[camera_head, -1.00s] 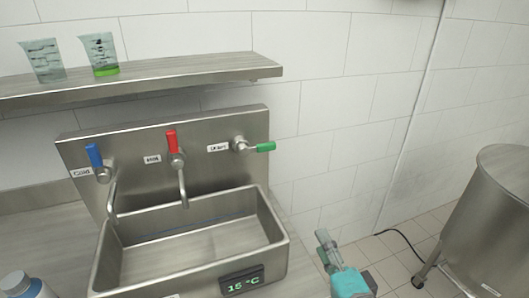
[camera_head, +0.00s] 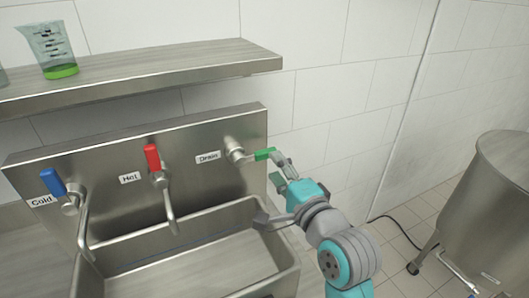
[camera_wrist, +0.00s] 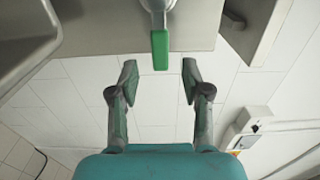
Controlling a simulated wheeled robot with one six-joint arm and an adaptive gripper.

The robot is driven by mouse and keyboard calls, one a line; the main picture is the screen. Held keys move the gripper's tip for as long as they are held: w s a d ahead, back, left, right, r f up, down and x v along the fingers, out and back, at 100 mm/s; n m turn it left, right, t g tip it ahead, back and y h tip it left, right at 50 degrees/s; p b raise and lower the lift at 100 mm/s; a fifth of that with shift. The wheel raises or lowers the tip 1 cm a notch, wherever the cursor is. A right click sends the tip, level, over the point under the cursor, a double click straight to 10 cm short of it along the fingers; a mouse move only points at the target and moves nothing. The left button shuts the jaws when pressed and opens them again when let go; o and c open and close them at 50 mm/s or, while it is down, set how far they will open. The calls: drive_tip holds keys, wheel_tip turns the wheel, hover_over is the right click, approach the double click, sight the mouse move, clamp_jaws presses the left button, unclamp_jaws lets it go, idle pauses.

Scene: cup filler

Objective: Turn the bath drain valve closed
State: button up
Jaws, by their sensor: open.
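The drain valve has a green handle (camera_head: 265,154) on a metal stem, beside the "Drain" label (camera_head: 208,157) on the steel back panel. In the head view the handle points right, roughly level. In the wrist view the green handle (camera_wrist: 160,50) hangs toward my gripper (camera_wrist: 160,80), its free end between and slightly beyond the two fingertips. My gripper is open, with a gap on both sides of the handle. In the head view my gripper (camera_head: 280,168) is at the handle's right end.
The cold tap has a blue handle (camera_head: 53,182) and the hot tap a red handle (camera_head: 152,158). The steel basin (camera_head: 180,262) lies below. A shelf (camera_head: 150,77) with a measuring cup (camera_head: 50,50) is above. A steel drum (camera_head: 490,205) stands on the right.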

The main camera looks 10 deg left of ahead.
sight(266, 157)
drive_tip(key=x, duration=0.6)
drive_tip(key=shift+w+a, duration=0.15)
drive_tip(key=shift+w, duration=0.05)
clamp_jaws()
